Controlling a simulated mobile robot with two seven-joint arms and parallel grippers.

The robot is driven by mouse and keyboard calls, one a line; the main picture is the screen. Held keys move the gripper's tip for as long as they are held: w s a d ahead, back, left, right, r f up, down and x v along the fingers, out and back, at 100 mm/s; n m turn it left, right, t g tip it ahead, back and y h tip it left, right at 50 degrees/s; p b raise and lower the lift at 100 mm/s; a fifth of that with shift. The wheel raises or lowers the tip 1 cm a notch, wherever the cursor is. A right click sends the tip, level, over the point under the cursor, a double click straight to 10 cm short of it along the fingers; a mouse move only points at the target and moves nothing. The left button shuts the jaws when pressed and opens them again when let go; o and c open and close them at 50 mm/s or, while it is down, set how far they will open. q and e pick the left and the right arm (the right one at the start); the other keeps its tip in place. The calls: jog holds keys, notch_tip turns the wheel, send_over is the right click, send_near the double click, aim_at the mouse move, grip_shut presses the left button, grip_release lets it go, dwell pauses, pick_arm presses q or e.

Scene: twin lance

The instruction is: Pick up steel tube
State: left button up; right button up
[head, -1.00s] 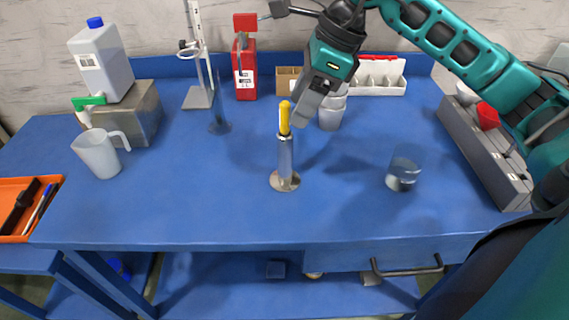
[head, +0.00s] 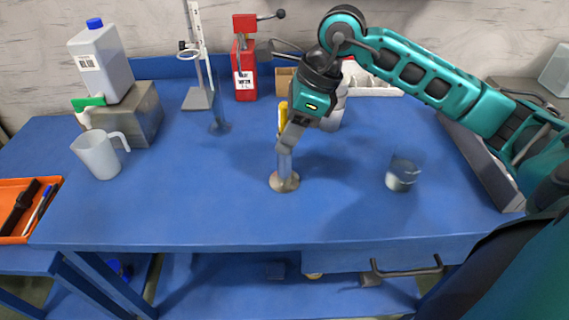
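The steel tube (head: 285,165) stands upright on a round metal base (head: 284,183) near the middle of the blue table. A yellow piece (head: 283,113) shows at its top, partly hidden behind my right gripper. My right gripper (head: 284,149) points down at the tube's upper part, and its fingers overlap the tube in the head view. I cannot tell whether the fingers are closed on it or only around or in front of it. My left gripper is not in view.
A glass beaker (head: 403,173) stands to the right on the blue table (head: 210,205). An orange tray (head: 12,190) is at far left. The front middle is clear.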

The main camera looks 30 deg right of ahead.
grip_shut()
jog(key=shift+r, duration=0.1)
dwell(0.4)
